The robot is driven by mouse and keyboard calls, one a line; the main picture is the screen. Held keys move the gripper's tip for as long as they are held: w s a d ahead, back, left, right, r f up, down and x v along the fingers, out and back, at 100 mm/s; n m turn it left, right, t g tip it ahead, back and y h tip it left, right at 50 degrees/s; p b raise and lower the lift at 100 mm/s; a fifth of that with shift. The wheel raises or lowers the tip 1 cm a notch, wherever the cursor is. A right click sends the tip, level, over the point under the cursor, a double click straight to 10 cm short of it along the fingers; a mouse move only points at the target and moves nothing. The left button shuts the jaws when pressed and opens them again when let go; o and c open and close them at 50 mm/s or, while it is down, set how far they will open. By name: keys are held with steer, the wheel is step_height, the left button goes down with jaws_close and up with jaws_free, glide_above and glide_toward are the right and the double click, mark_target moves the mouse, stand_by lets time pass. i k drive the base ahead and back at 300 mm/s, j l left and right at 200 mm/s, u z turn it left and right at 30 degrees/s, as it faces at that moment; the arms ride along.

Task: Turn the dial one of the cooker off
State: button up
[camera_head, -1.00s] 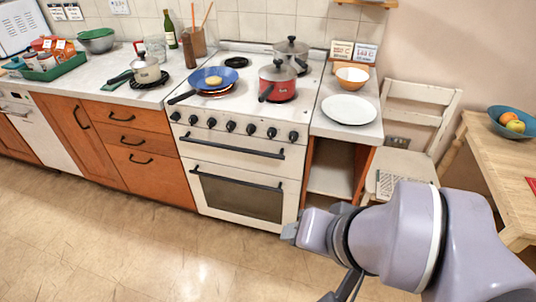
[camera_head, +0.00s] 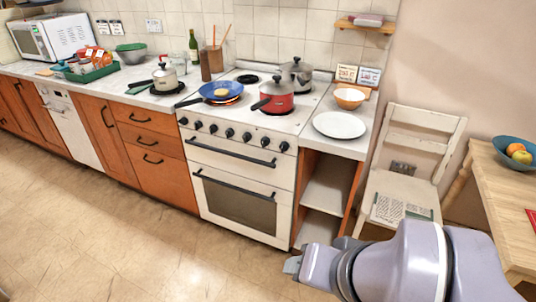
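The white cooker (camera_head: 235,222) stands in the middle of the view. A row of several black dials (camera_head: 230,133) runs along its front, above the oven door; I cannot read any marking that tells which is dial one. A blue frying pan (camera_head: 222,91) with something yellow in it sits on a glowing red burner at the front left. A red lidded pot (camera_head: 277,101) is on the front right and a grey pot (camera_head: 297,71) behind it. My gripper (camera_head: 292,265) is low, in front of and below the cooker's right side, apart from it. Its fingers are too unclear to judge.
Worktop (camera_head: 205,83) lies left of the cooker, with a lidded pan (camera_head: 165,77). A white plate (camera_head: 339,125) and orange bowl (camera_head: 349,97) are on the right counter. A chair (camera_head: 400,185) and wooden table (camera_head: 510,200) stand right. The floor in front is clear.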

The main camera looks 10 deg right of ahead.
mark_target(183, 121)
steer(key=i+j+u, duration=0.2)
steer(key=i+u, duration=0.15)
steer(key=i, duration=0.25)
steer(key=i+u, duration=0.3)
steer(key=i, duration=0.3)
steer(key=i+l+u, duration=0.1)
steer(key=i+u, duration=0.25)
steer(key=i, duration=0.2)
steer(key=i+l+u, duration=0.35)
steer(key=i, duration=0.25)
steer(key=j, duration=0.1)
